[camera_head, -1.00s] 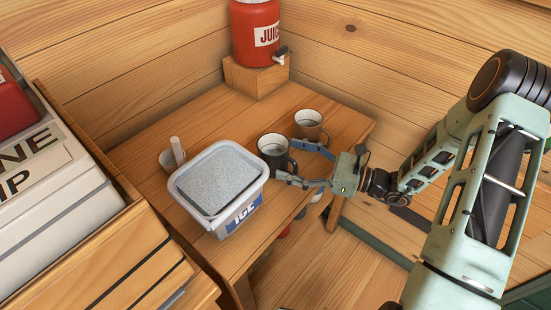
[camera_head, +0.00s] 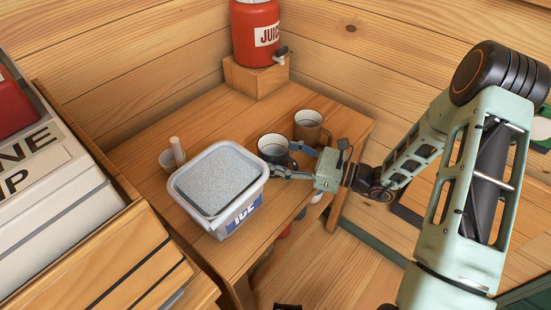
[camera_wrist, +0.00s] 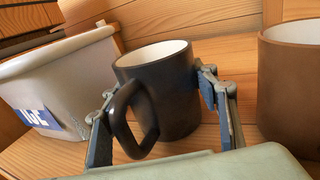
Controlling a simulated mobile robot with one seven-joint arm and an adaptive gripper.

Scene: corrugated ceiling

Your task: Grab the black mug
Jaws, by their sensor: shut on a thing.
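The black mug (camera_head: 273,150) stands upright on the wooden table between the ice tub and a brown mug. In the wrist view the black mug (camera_wrist: 170,95) has a pale inside, and its handle points toward my gripper. My gripper (camera_head: 291,162) reaches it from the right, with one finger on each side of the mug. In the wrist view my gripper (camera_wrist: 160,112) is shut on the mug, the handle lying between the fingers. The far parts of the fingers are hidden behind the mug.
The white ice tub (camera_head: 219,184) is close on the left, with a small cup (camera_head: 172,158) beyond it. The brown mug (camera_head: 310,127) is just behind the black mug. A red juice dispenser (camera_head: 255,32) stands on a wooden block at the back. The wooden table (camera_head: 215,108) is bare behind the tub.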

